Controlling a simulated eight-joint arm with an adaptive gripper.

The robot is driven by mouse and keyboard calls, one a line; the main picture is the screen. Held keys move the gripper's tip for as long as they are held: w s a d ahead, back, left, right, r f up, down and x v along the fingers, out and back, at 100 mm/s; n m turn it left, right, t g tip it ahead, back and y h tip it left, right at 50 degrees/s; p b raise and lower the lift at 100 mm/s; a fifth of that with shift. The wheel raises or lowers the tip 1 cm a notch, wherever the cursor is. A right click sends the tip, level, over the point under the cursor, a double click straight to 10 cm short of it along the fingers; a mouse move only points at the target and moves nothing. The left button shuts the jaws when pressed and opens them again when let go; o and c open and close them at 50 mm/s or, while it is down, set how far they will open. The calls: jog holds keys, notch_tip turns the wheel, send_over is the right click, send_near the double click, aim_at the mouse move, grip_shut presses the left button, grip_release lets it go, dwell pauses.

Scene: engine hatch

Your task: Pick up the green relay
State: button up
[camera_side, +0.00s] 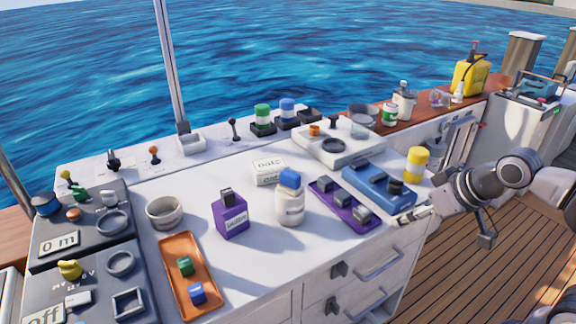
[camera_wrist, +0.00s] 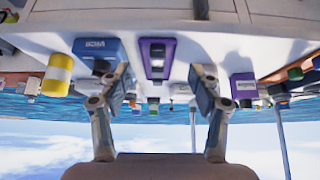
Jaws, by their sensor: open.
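The green relay (camera_side: 184,265) is a small green block on the orange tray (camera_side: 176,245) at the front left of the white counter. A blue block (camera_side: 196,292) sits just in front of it on the same tray. My gripper (camera_side: 408,215) is at the counter's right end, in front of the blue tray, far from the relay. In the upside-down wrist view its two fingers (camera_wrist: 160,85) are spread with nothing between them. The orange tray (camera_wrist: 285,69) shows at the right edge there, with small greenish and dark shapes too small to tell apart.
A purple bottle (camera_side: 231,216), a white jar with blue lid (camera_side: 290,198) and a purple tray (camera_side: 341,204) stand between my gripper and the orange tray. A blue tray (camera_side: 380,187) and a yellow cylinder (camera_side: 417,163) are near my gripper. Grey panels (camera_side: 85,284) border the orange tray's left.

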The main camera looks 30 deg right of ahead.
jog(key=shift+a, duration=0.1)
jog(key=w+a+r, duration=0.5)
jog(key=w+a, duration=0.2)
jog(key=g, duration=0.3)
send_over(185, 263)
jog(key=s, duration=0.4)
notch_tip(185, 263, down, 5)
jog(key=shift+t, duration=0.3)
jog(key=x, duration=0.9)
jog(key=shift+w+f, duration=0.2)
jog(key=shift+f, duration=0.1)
jog(key=shift+c, duration=0.3)
grip_shut()
